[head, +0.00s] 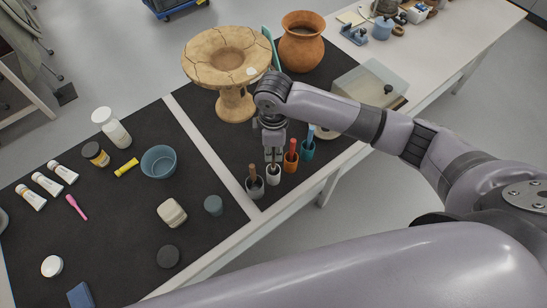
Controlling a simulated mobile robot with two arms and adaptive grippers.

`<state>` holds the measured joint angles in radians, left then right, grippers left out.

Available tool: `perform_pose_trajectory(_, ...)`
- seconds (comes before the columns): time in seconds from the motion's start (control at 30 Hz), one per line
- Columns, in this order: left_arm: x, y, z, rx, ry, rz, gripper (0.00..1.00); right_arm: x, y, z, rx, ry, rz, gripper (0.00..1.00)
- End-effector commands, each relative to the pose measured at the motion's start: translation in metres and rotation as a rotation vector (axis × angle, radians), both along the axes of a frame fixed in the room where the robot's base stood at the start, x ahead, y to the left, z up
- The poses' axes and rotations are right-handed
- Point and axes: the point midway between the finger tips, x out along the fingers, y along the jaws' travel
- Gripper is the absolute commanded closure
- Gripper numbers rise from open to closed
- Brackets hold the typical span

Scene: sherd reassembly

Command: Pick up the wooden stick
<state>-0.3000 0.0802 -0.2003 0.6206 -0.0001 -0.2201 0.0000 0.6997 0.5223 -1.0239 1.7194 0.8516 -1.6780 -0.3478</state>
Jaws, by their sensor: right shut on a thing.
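My right gripper (273,148) points down above the row of small cups and is shut on a thin wooden stick (273,160). The stick's lower part is in or just over the white cup (273,175); I cannot tell whether it is lifted. The gripper hides its upper part. Another brown stick-like tool (252,171) stands in the grey cup (255,188) just to the left. My left gripper is out of view.
An orange cup (290,163) with a red-handled tool and a teal cup (307,150) with a blue-handled tool stand close to the right. A cracked clay vessel (232,100) and a terracotta pot (302,50) stand behind. A blue-grey bowl (158,161) is left.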

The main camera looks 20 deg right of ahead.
Motion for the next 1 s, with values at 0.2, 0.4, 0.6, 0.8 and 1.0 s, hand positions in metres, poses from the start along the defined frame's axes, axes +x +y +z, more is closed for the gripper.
perform_pose_trajectory(0.2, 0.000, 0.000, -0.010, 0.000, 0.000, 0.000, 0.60, 0.001, 0.000, 0.061, 0.001, -0.007, 0.001, 1.00)
perform_pose_trajectory(0.4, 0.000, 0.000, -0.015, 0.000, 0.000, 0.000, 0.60, 0.001, 0.001, 0.110, 0.002, -0.005, 0.000, 1.00)
perform_pose_trajectory(0.6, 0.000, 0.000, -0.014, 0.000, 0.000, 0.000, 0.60, 0.001, 0.000, 0.138, 0.000, -0.002, -0.001, 1.00)
perform_pose_trajectory(0.8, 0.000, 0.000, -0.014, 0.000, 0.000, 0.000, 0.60, 0.000, 0.000, 0.146, -0.001, 0.001, 0.000, 1.00)
perform_pose_trajectory(1.0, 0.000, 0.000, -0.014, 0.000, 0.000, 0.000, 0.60, 0.000, 0.000, 0.145, 0.000, 0.001, -0.001, 1.00)
